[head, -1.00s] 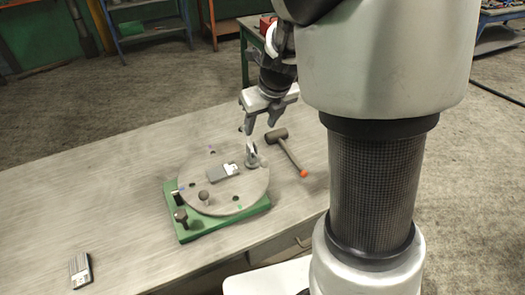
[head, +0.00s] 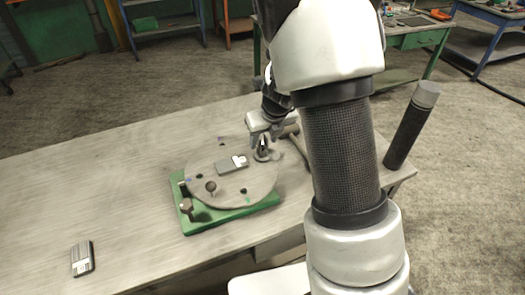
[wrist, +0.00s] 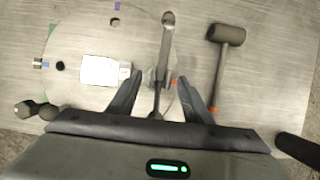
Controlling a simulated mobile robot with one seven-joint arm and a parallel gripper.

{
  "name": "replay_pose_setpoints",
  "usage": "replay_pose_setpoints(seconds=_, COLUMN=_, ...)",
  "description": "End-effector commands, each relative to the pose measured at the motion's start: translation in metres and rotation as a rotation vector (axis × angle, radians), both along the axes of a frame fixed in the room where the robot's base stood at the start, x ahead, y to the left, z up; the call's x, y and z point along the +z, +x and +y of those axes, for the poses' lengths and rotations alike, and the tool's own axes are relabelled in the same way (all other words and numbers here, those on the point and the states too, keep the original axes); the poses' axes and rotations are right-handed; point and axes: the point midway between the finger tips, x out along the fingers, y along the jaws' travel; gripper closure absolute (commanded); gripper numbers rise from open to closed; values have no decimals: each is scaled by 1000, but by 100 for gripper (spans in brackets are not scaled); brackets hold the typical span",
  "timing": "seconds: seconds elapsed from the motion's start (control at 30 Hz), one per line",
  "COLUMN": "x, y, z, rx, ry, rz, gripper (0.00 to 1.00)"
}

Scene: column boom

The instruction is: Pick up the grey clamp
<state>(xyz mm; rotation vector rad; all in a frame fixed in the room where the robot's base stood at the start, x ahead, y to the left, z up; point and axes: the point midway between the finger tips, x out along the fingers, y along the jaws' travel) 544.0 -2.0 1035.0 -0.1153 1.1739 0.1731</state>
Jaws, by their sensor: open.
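The grey clamp (head: 262,154) stands at the right edge of the round grey plate (head: 210,190), which sits on a green base (head: 205,224). In the wrist view the clamp (wrist: 167,38) is a slim upright metal piece with a rounded end. My gripper (head: 264,136) is open just above the clamp in the head view, hiding its upper part. In the wrist view my gripper (wrist: 161,80) has one finger on each side of the clamp's lower part, with gaps visible. I cannot tell how deep the clamp sits between the fingers.
A mallet (wrist: 226,37) lies close to the right of the clamp. A dark block with a white label (head: 231,165) lies on the plate. Dark knobs (head: 187,208) stand at its front left. A grey device (head: 82,258) lies at the table's front left.

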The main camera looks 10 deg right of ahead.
Motion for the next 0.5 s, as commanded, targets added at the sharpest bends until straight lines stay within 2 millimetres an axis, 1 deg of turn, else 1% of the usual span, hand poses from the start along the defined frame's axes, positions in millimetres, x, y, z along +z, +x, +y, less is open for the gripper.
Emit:
replay_pose_setpoints(seconds=0.03, x=-12, y=2, z=0, rx=-2, ry=0, rz=2, gripper=55)
replay_pose_setpoints(seconds=0.1, x=-20, y=6, z=1, rx=-1, ry=-1, rz=2, gripper=55)
replay_pose_setpoints(seconds=0.2, x=-27, y=10, z=2, rx=0, ry=-1, rz=0, gripper=55)
replay_pose_setpoints(seconds=0.47, x=-28, y=11, z=2, rx=0, ry=-1, rz=-1, gripper=55)
replay_pose_setpoints(seconds=0.5, x=-28, y=11, z=2, rx=0, ry=-1, rz=-1, gripper=60)
